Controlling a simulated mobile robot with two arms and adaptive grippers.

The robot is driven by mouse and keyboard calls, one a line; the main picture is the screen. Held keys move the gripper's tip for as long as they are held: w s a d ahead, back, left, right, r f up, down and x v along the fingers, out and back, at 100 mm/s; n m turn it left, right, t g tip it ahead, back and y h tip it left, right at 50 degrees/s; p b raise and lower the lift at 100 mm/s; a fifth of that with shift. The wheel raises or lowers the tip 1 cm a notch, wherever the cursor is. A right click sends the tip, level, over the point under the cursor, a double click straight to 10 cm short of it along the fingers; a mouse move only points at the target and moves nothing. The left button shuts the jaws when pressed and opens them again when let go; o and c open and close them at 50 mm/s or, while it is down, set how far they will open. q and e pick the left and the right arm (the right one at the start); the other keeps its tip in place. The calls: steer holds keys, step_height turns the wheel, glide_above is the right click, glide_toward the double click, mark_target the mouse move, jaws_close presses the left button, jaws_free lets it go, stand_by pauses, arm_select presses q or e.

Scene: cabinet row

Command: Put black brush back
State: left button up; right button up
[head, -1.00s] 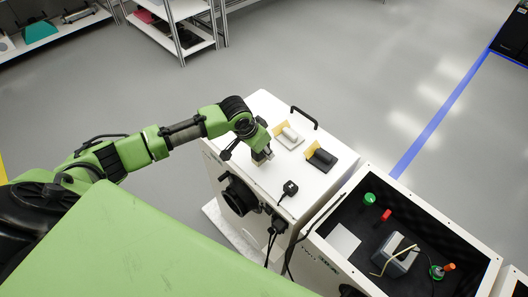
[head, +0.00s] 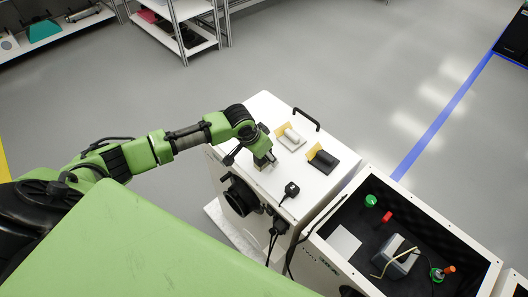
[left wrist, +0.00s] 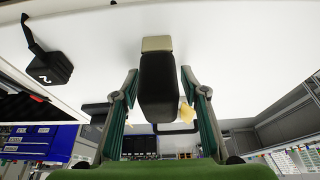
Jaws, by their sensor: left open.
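My left gripper (head: 264,163) is low over the white cabinet top (head: 258,112), near its left edge. In the left wrist view its two fingers (left wrist: 159,75) are apart, on either side of a black brush (left wrist: 158,85) with a beige end. Narrow gaps show between the fingertips and the brush. In the head view the gripper mostly hides this brush. A black holder with a yellow piece (head: 322,158) stands to the right on the cabinet top. A white holder with a yellow piece (head: 291,138) is behind it. My right gripper is not in view.
A small black box (head: 291,188) with a cable lies in front of the gripper. A black handle (head: 306,118) stands at the back edge. An open dark-lined bin (head: 350,215) with several items is to the right. Shelves (head: 180,30) stand behind, with clear floor between.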

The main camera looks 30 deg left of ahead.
arm_select(q)
steer(key=b+v, duration=0.1)
steer(key=v, duration=1.1)
steer(key=shift+r, duration=0.1)
